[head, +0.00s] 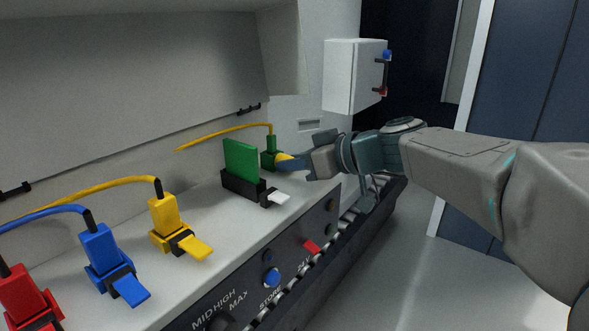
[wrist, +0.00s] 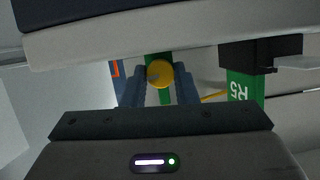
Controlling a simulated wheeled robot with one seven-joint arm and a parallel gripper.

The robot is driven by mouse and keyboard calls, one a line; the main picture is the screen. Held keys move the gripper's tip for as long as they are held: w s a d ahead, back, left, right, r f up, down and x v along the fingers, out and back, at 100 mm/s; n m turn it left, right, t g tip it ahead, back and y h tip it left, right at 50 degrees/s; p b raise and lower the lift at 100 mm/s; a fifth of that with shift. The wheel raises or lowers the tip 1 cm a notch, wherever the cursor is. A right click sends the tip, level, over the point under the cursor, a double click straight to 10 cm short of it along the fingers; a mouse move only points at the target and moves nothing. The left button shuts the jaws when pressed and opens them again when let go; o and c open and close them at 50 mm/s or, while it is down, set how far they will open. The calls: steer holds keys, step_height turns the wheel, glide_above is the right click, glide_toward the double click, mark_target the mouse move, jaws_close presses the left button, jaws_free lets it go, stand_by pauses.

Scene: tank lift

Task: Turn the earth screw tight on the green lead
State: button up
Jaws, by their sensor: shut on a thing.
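The green lead (head: 268,159) is a green plug block at the far end of the pale worktop, with a yellow cable rising from its top. The earth screw (head: 283,157) is a yellow round head on its near side. My gripper (head: 291,163) reaches in from the right and is shut on the screw. In the wrist view the screw (wrist: 160,73) shows as a yellow disc between the two blue-grey fingers, with the green block (wrist: 152,58) behind it. The fingers partly hide the screw in the head view. How tightly it sits cannot be seen.
A green card (head: 241,160) in a black holder with a white tab stands close left of the lead. Yellow (head: 165,214), blue (head: 101,249) and red (head: 22,296) plugs line the worktop. The front panel (head: 271,278) has knobs. A white box (head: 352,76) hangs behind.

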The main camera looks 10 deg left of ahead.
steer(key=shift+m+g+y+b, duration=0.3)
steer(key=shift+m+g+b, duration=0.1)
steer(key=shift+m, duration=0.4)
steer(key=o, duration=1)
steer(key=shift+d, duration=0.1)
steer(key=v, duration=1.3)
steer(key=shift+d+r+p, duration=0.2)
steer(key=shift+d+p, duration=0.1)
steer(key=shift+p, duration=0.1)
